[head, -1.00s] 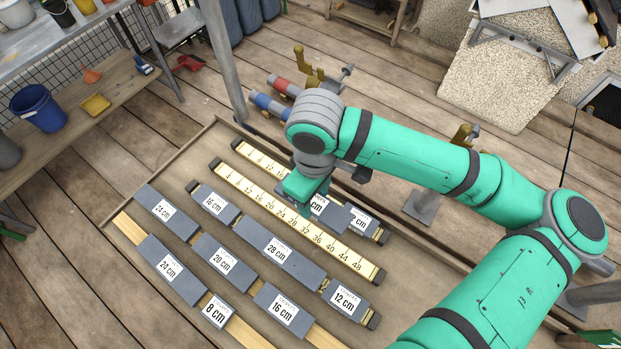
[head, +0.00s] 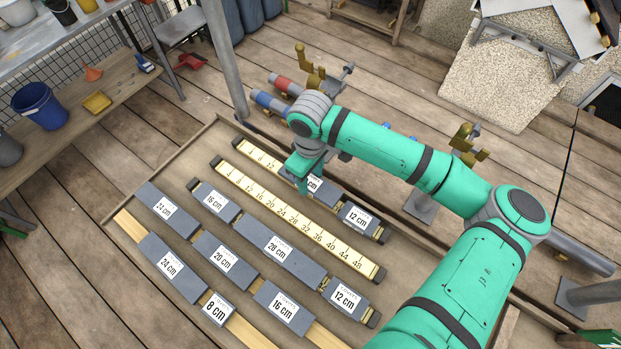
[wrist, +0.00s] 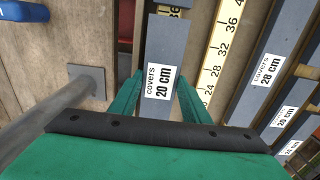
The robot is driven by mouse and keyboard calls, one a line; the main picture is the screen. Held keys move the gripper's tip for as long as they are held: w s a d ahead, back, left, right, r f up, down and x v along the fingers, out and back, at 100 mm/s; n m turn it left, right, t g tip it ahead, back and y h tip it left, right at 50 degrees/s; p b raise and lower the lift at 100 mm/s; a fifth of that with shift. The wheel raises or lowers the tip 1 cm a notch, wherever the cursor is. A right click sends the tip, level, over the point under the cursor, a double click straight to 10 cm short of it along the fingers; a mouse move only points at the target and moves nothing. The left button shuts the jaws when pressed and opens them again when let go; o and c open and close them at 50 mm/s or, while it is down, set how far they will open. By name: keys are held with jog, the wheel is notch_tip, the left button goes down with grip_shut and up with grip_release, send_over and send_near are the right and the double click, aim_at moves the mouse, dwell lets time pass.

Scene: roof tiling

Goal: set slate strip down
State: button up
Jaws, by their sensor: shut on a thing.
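My gripper (head: 304,180) is shut on a grey slate strip (head: 322,187). In the wrist view the held slate strip (wrist: 158,50) reads "covers 20 cm" and lies between my two green fingers (wrist: 155,105). It is in line with the back row of the board, over the yellow ruled strip (head: 257,160), at the upper left of the 12 cm slate (head: 355,216). A small gap shows between them. My gripper hides its near end. I cannot tell whether it touches the row beneath.
A longer yellow ruler (head: 290,217) runs parallel in front. Blue (head: 270,103) and red (head: 287,86) clamp-like parts stand behind.

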jog(key=shift+f, duration=0.45)
jog(key=shift+f, duration=0.45)
